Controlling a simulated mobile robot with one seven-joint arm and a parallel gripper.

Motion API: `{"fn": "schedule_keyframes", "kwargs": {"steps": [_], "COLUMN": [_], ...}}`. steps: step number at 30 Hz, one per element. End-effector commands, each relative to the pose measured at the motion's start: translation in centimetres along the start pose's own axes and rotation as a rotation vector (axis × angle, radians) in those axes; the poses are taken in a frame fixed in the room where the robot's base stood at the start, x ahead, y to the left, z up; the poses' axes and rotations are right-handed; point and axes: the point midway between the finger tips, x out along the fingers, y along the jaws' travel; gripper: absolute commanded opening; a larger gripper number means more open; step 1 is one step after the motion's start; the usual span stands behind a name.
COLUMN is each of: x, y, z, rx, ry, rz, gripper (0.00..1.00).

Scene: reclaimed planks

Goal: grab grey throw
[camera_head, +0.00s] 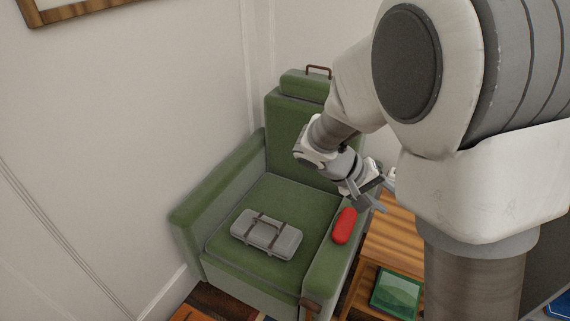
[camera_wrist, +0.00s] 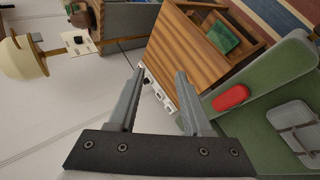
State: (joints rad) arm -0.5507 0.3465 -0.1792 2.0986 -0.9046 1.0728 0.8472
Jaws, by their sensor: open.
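The grey throw (camera_head: 267,233) is a folded, strapped grey bundle with two dark straps, lying on the seat of a green armchair (camera_head: 300,205). In the wrist view the throw (camera_wrist: 297,128) shows at the right edge, partly cut off. My gripper (camera_head: 370,196) is above the chair's right armrest, to the right of the throw and apart from it. In the wrist view my gripper (camera_wrist: 160,75) has its two fingers spread with nothing between them.
A red rounded object (camera_head: 345,226) lies on the chair's right armrest, close to my gripper. A wooden side table (camera_head: 398,240) with a green item (camera_head: 396,292) on its lower shelf stands right of the chair. A lamp (camera_wrist: 22,58) shows in the wrist view.

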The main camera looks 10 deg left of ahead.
Motion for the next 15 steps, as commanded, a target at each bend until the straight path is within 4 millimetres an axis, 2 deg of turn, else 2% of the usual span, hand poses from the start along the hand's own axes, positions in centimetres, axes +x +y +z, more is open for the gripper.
{"fn": "schedule_keyframes", "kwargs": {"steps": [1, 8, 15], "x": [0.9, 2.8, 4.2], "y": [-1.6, -6.9, -13.8], "z": [-0.8, -4.8, -8.4], "rx": [-0.024, -0.088, -0.16], "ry": [0.016, 0.138, 0.323], "rz": [0.045, 0.233, 0.404], "gripper": [0.49, 0.49, 0.49]}}
